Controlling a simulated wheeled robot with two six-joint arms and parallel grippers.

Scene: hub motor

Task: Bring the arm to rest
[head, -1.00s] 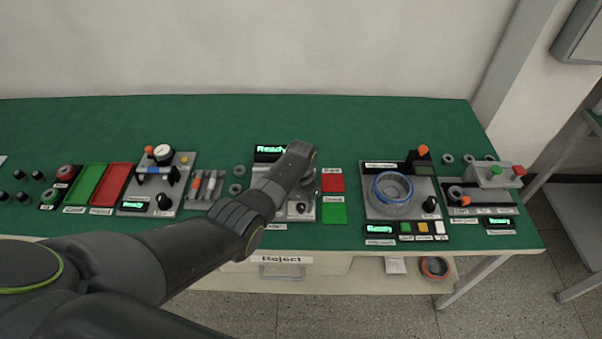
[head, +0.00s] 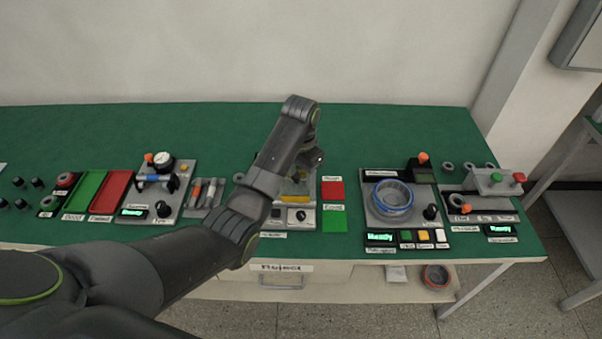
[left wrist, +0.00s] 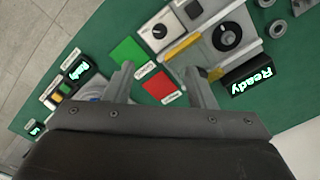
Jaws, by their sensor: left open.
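My left arm (head: 235,225) comes in from the lower left of the head view and bends at a raised wrist over the middle station. My left gripper (head: 313,160) is small and partly hidden by the arm there. In the left wrist view my left gripper (left wrist: 157,78) is open, with nothing between its two grey fingers. A red square (left wrist: 159,88) and a green square (left wrist: 128,52) show on the bench beyond the fingers. My right gripper is not in view.
The green bench (head: 400,130) is clear along its back. A station with a blue ring (head: 393,194) stands to the right. A station with a dial gauge (head: 163,159) and red and green trays (head: 110,190) are to the left. A drawer labelled Reject (head: 282,268) is below.

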